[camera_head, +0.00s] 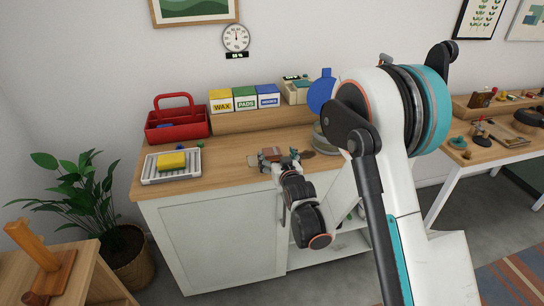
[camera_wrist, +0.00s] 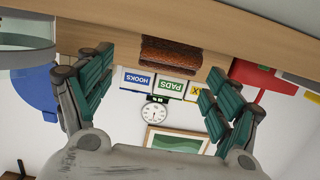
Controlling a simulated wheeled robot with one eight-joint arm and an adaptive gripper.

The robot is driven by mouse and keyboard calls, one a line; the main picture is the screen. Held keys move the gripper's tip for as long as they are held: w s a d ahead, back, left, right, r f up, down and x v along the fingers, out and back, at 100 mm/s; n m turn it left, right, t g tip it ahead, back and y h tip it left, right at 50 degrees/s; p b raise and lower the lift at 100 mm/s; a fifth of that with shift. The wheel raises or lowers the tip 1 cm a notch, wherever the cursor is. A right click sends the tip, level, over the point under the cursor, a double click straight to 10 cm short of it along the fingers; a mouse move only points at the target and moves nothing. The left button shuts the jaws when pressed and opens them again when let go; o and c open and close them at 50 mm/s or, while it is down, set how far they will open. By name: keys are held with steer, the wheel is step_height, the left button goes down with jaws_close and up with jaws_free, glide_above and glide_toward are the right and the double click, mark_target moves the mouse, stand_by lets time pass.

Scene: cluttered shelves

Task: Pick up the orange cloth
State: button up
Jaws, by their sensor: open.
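A rust-orange folded block, which looks like the orange cloth (camera_head: 271,153), lies on the wooden counter (camera_head: 225,168). In the wrist view, which is upside down, the cloth (camera_wrist: 171,56) shows ahead between the fingers and looks apart from both. My gripper (camera_head: 279,158) is low over the counter's front part, right at the cloth in the head view. In the wrist view my gripper (camera_wrist: 158,78) has its green-padded fingers spread wide with nothing between the pads. The fingers and wrist partly cover the cloth in the head view.
A yellow sponge (camera_head: 171,160) sits on a white rack (camera_head: 152,175) at left, before a red caddy (camera_head: 177,130). Boxes marked WAX (camera_head: 222,106), PADS (camera_head: 245,103) and HOOKS (camera_head: 268,101) stand on a raised ledge behind. My arm hides part of the counter's right end.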

mark_target(273, 152)
steer(key=b+x, duration=0.1)
steer(key=x, duration=0.2)
steer(key=shift+w+a+f+b, duration=0.2)
steer(key=shift+a+f+b, duration=0.1)
steer(key=shift+a+b, duration=0.15)
steer(key=shift+w+a, duration=0.15)
steer(key=shift+w, duration=0.45)
steer(key=c, duration=1)
